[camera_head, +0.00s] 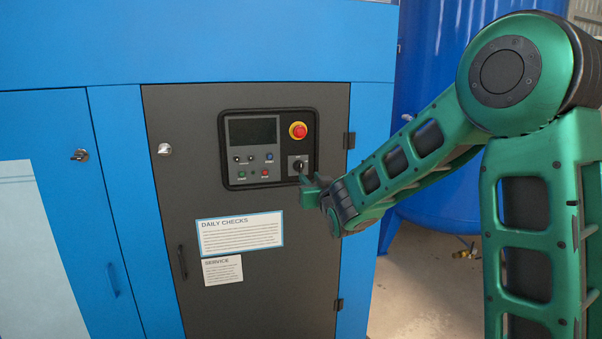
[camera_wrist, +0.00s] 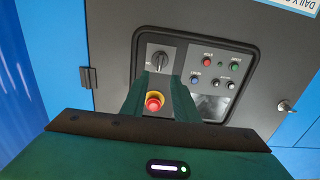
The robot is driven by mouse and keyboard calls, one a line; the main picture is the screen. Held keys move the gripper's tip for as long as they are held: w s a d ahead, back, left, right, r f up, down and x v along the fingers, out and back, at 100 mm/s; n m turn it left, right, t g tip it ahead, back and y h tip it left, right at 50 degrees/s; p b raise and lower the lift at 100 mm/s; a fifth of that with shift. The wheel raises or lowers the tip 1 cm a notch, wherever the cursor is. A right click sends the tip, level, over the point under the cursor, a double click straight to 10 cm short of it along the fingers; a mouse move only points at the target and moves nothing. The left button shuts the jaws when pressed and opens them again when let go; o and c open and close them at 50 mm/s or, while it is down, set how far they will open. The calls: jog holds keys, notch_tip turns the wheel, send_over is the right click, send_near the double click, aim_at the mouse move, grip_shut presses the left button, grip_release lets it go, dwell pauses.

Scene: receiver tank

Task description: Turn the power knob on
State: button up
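My gripper (camera_head: 306,183) is just in front of and slightly below the knob in the head view. In the wrist view its two green fingers (camera_wrist: 161,76) are apart with a gap between them, and the knob shows just beyond the tips. I cannot tell whether they touch it.
A red emergency button (camera_head: 298,130) on a yellow ring is above the knob. The panel (camera_head: 227,150) also has a dark screen and several small buttons. A dark cabinet door (camera_head: 190,220) carries paper notices (camera_head: 240,233). A blue tank (camera_head: 440,190) stands at the right.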

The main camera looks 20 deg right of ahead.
aim_at(301, 168)
jog(key=w, duration=1)
jog(key=shift+w, duration=0.2)
grip_shut()
